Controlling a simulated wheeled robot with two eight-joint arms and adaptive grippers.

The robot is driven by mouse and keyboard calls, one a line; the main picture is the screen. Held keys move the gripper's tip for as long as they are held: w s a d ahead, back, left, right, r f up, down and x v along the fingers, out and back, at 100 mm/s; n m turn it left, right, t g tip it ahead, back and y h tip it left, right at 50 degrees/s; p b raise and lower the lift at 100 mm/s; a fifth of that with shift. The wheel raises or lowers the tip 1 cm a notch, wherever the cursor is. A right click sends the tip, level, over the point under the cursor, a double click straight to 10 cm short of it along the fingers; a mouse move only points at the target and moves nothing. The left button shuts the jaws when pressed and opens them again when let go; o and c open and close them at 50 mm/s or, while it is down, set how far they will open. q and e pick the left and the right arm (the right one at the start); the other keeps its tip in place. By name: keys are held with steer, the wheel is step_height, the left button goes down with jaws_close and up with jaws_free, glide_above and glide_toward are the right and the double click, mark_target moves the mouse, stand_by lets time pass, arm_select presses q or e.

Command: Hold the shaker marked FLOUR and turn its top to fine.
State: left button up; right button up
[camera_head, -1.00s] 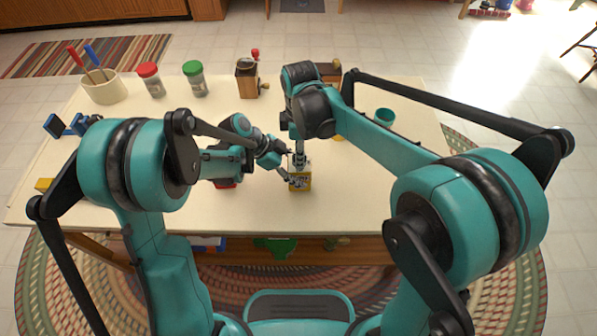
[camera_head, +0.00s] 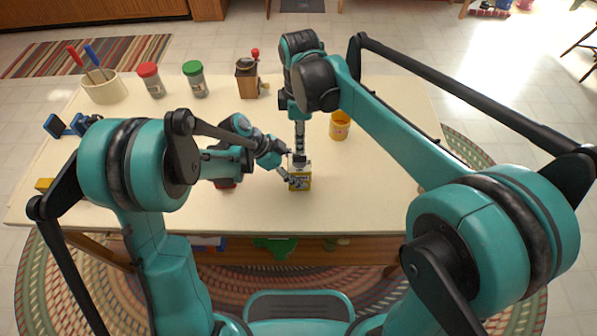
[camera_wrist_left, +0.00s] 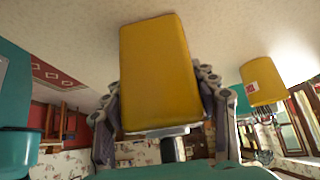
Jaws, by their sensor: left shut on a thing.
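A yellow box-shaped shaker (camera_head: 299,182) with a grey top stands upright near the table's front middle. Its printed label is too small to read. My left gripper (camera_head: 285,172) comes from the left and is shut on its body. In the left wrist view the shaker's plain yellow side (camera_wrist_left: 158,75) sits between my two fingers, and the grey top (camera_wrist_left: 157,132) points down the picture. My right gripper (camera_head: 301,158) hangs from above right at the shaker's top. Its fingers are too small to tell whether they are closed on the top.
A yellow tin (camera_head: 340,125) stands behind and right of the shaker. A red-lidded jar (camera_head: 151,80), a green-lidded jar (camera_head: 195,79), a wooden grinder (camera_head: 247,79) and a utensil crock (camera_head: 104,88) line the back left. A red thing is partly hidden under my left arm.

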arm_select(q)
steer(key=o, duration=1.2)
steer(key=v, duration=1.2)
steer(key=shift+f, duration=0.1)
steer(key=s+a+r+n+t+y, duration=0.3)
steer(key=s+a+n+t+y, duration=0.4)
steer(key=s+a+n, duration=0.3)
steer(key=s+n, duration=0.4)
steer(key=n, duration=0.3)
steer(key=shift+s+r+n+y, duration=0.25)
steer(key=shift+r+n+y, duration=0.05)
steer(key=shift+r, duration=0.1)
arm_select(e)
steer(key=s+d+f+m+t, duration=0.2)
steer(key=s+d+m+t, duration=0.5)
steer(key=s+d+m, duration=0.7)
steer(key=d+m, duration=0.3)
steer(key=m, duration=0.1)
steer(key=shift+s+d+f, duration=0.25)
steer(key=shift+s+d, duration=0.1)
steer(key=shift+d, duration=0.05)
